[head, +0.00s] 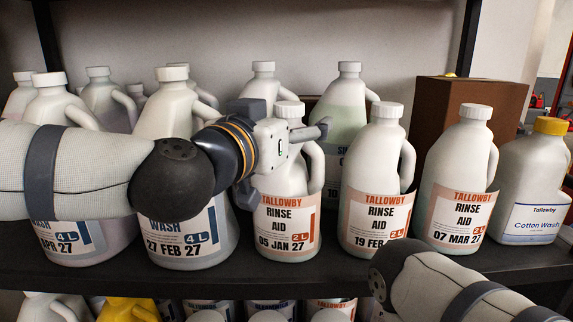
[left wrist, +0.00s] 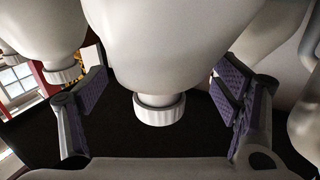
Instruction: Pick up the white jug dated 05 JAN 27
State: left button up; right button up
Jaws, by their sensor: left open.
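The white jug dated 05 JAN 27 (head: 287,222) stands upright on the dark shelf, with an orange-and-white "Tallowby Rinse Aid 2 L" label and a white cap. My left gripper (head: 288,130) is at its upper part in the head view, covering some of its neck and shoulder. In the left wrist view the jug (left wrist: 165,50) appears upside down, its cap pointing down. My open left gripper (left wrist: 160,86) has one purple-padded finger on each side of it; gaps show beside both fingers. My right gripper is not in view; only part of my right arm shows at lower right.
Similar jugs stand close by: 27 FEB 27 (head: 190,240) to the left, 19 FEB (head: 375,220) and 07 MAR 27 (head: 457,200) to the right. A yellow-capped Cotton Wash jug (head: 534,190) is far right. A brown box (head: 440,92) and more jugs stand behind.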

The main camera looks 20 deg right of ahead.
pick_arm(q)
jog(key=shift+s+f, duration=0.1)
grip_shut()
dwell(0.3)
